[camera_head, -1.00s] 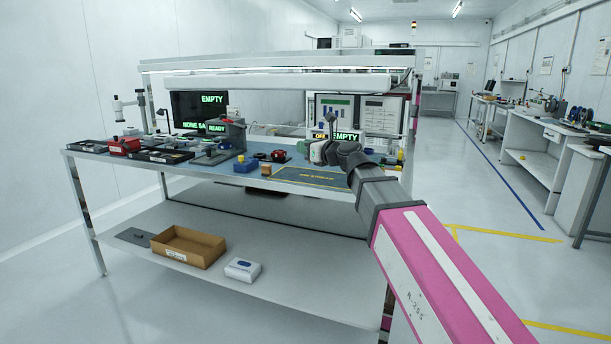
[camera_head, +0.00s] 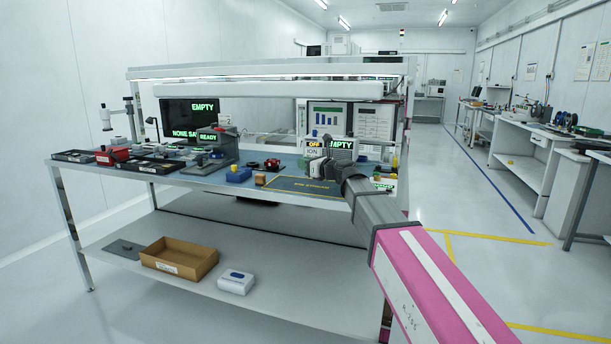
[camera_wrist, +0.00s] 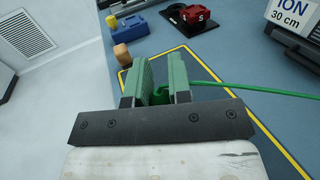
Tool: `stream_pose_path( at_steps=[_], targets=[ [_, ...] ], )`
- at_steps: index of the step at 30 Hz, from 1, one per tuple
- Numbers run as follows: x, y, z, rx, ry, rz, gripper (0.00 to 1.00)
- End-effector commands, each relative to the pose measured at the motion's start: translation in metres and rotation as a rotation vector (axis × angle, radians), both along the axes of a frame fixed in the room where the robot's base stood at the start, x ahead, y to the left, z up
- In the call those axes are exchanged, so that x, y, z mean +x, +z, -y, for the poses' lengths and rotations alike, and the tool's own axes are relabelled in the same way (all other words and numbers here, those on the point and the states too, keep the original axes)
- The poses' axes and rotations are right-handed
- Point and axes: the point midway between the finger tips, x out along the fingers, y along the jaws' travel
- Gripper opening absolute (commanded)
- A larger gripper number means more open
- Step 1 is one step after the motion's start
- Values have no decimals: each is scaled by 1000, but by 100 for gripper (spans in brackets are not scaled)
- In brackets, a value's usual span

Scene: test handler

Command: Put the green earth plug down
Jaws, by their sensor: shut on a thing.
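My gripper (camera_wrist: 160,82) has green-faced fingers, shut on the green earth plug (camera_wrist: 163,94). The plug is mostly hidden between the fingers. Its green lead (camera_wrist: 255,91) runs off to the right in the wrist view. The gripper is above the blue bench mat, over a yellow-outlined area (camera_wrist: 220,110). In the head view my gripper (camera_head: 318,168) is over the right part of the bench, and the plug is too small to make out there.
An ION 30 cm sign (camera_wrist: 294,14) stands at the right. The bench (camera_head: 210,182) is crowded at its left.

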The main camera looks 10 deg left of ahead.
Motion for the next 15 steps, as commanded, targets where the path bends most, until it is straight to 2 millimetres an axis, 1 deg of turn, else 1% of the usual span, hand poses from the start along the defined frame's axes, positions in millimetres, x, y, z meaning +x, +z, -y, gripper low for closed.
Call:
stream_pose_path(
  at_steps=[5, 12, 15],
  targets=[
    [1, -10, 1, 1, 0, -2, 0],
    [1, -39, 1, 0, -1, -2, 0],
    [1, -42, 1, 0, -1, 0, 0]
  ],
)
